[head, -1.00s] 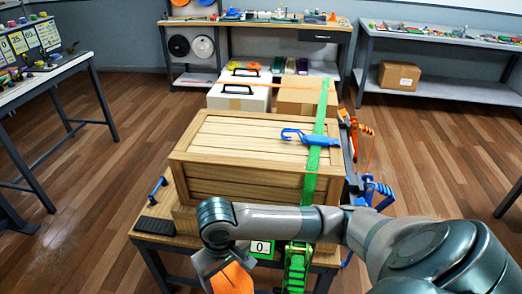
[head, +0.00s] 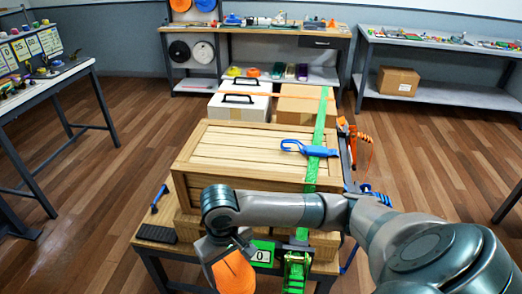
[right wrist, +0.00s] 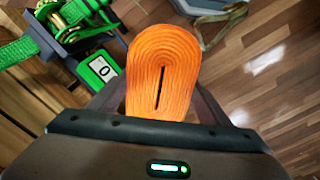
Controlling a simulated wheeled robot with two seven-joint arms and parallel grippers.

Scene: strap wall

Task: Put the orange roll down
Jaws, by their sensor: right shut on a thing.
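The orange roll (head: 234,274) is a flat coil of orange webbing at the bottom of the head view, in front of the table's near edge. It fills the middle of the right wrist view (right wrist: 163,75), with its coiled layers and dark centre slot showing. My right gripper (head: 228,250) is shut on the orange roll and holds it up over the floor side of the table; its fingers are partly hidden behind the roll and wrist. My left gripper is not in view.
A green ratchet (head: 295,268) and a numbered green tag (head: 262,254) are right of the roll. A black pad (head: 156,233) lies at the table's left.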

